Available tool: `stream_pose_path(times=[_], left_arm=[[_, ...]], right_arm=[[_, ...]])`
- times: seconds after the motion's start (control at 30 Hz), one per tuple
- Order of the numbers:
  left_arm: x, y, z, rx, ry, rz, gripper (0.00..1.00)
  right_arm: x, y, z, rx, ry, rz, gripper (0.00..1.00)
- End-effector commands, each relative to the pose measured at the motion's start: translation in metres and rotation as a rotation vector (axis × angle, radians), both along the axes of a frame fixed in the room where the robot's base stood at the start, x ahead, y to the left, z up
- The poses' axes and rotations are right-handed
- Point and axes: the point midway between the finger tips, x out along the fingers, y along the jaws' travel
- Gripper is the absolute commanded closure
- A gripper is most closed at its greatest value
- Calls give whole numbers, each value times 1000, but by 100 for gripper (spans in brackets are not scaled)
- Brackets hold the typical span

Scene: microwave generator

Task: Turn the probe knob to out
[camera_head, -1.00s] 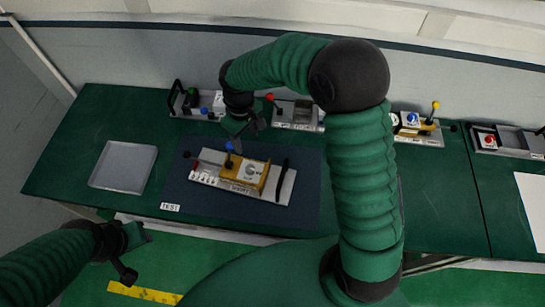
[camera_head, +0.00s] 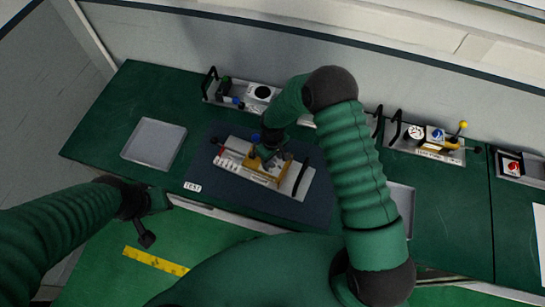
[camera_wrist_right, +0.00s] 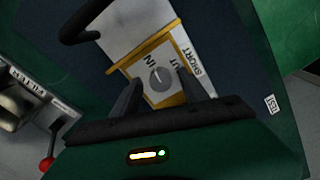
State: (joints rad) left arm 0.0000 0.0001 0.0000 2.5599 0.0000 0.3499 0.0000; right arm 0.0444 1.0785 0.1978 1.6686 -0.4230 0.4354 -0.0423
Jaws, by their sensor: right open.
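The probe knob (camera_wrist_right: 158,76) is a small grey disc on a white plate marked IN and OUT, seen in the right wrist view. It is on the orange block of the generator unit (camera_head: 293,185), which lies on the dark mat. My right gripper (camera_wrist_right: 157,88) is open, with its fingers at either side of the knob in that view; whether they touch it I cannot tell. In the head view, my right gripper (camera_head: 270,155) is over the orange block and hides the knob. My left gripper (camera_head: 152,216) is off the table's front edge, its jaws unclear.
A grey tray (camera_head: 155,144) lies left of the mat (camera_head: 314,207). Other units stand along the back, including one with a yellow-tipped lever (camera_head: 463,126). A black handle (camera_head: 302,177) rises at the unit's right end. A red-tipped lever (camera_wrist_right: 46,164) shows in the wrist view.

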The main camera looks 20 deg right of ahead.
Motion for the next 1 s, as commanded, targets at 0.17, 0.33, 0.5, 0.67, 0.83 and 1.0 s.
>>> stream_pose_path(times=[0.17, 0.33, 0.5, 0.67, 0.83, 1.0], left_arm=[[0, 0, 0, 0, 0, 0, 64], [0, 0, 0, 0, 0, 0, 64], [0, 0, 0, 0, 0, 0, 64], [0, 0, 0, 0, 0, 0, 64], [0, 0, 0, 0, 0, 0, 64], [0, 0, -4, 0, 0, 0, 64]], right_arm=[[0, 0, -2, 0, 0, 0, 48], [0, 0, -2, 0, 0, 0, 60], [0, 0, -2, 0, 0, 0, 82], [0, 0, -2, 0, 0, 0, 100], [0, 0, -2, 0, 0, -3, 100], [1, 0, -2, -1, 0, -29, 100]])
